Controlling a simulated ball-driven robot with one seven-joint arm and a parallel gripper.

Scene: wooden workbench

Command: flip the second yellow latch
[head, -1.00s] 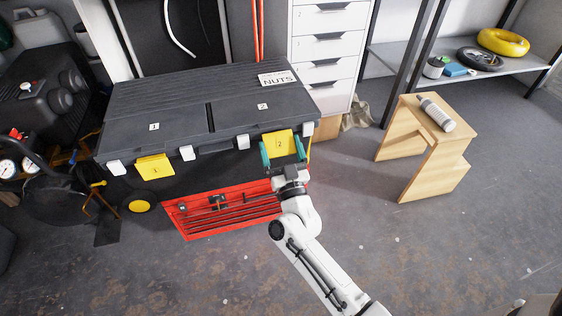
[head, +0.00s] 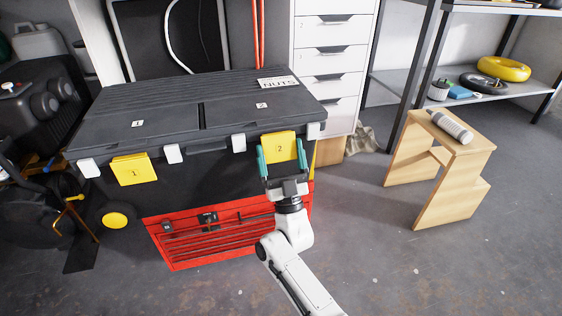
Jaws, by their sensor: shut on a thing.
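The second yellow latch (head: 279,146), marked 2, is on the front right of a dark grey toolbox (head: 165,110). It hangs down over the front edge of the lid. My gripper (head: 281,153) is in front of it, with one teal finger on each side, shut on the latch. The first yellow latch (head: 133,169), marked 1, hangs at the front left of the same box, away from my gripper. The lid is shut.
White clips line the lid's front edge. A red tool drawer (head: 215,232) is below the box. A wooden step stool (head: 440,165) with a grey cylinder (head: 450,126) stands at right. A white drawer cabinet (head: 333,60) is behind. The floor at front right is clear.

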